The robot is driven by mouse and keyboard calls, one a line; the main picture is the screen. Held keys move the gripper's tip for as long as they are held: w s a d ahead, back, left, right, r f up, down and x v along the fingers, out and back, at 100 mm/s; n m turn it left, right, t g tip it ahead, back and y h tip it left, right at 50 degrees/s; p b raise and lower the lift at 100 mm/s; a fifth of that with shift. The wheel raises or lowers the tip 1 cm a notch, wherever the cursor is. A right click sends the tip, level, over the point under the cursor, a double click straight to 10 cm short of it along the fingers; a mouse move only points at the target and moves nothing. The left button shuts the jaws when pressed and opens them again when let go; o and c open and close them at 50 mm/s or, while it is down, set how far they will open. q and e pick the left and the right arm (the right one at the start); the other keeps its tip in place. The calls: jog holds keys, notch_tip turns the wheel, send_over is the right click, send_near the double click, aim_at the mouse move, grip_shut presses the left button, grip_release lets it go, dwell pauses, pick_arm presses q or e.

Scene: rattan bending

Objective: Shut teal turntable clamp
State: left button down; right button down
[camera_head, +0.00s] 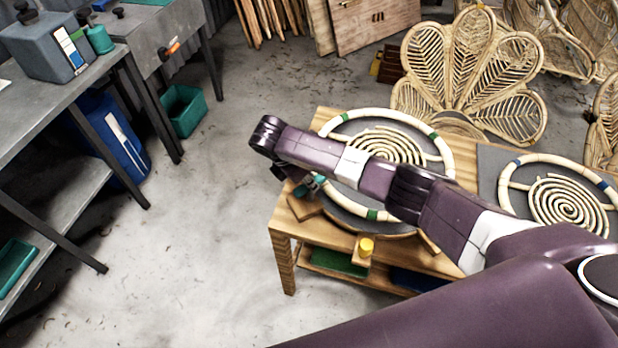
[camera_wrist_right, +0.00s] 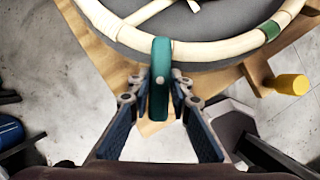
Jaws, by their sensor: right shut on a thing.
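A teal clamp (camera_wrist_right: 160,70) stands upright at the near edge of the turntable (camera_wrist_right: 213,52). In the head view a small teal part of the clamp (camera_head: 299,191) shows beside my gripper. My right gripper (camera_wrist_right: 159,92) is shut on the clamp, with a finger on either side of it. The clamp sits by a cream rattan ring (camera_wrist_right: 205,47) with green bands. The ring (camera_head: 347,200) lies on the grey turntable with a rattan spiral (camera_head: 375,141) inside it. My right arm covers the middle of the turntable in the head view. My left gripper is not in view.
A yellow knob (camera_head: 366,245) sits at the front of the wooden table (camera_head: 283,240); it also shows in the wrist view (camera_wrist_right: 293,84). A second ring with blue bands (camera_head: 510,180) lies to the right. Open floor lies left of the table.

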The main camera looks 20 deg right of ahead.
jog(key=shift+w+m+g, duration=0.1)
jog(key=shift+m+g, duration=0.2)
jog(key=shift+m, duration=0.5)
jog(key=c, duration=1.8)
grip_release()
jog(key=shift+o, duration=0.2)
jog(key=shift+r, duration=0.2)
jog(key=v, duration=1.1)
jog(key=shift+a+r, duration=0.25)
jog(key=shift+r, duration=0.05)
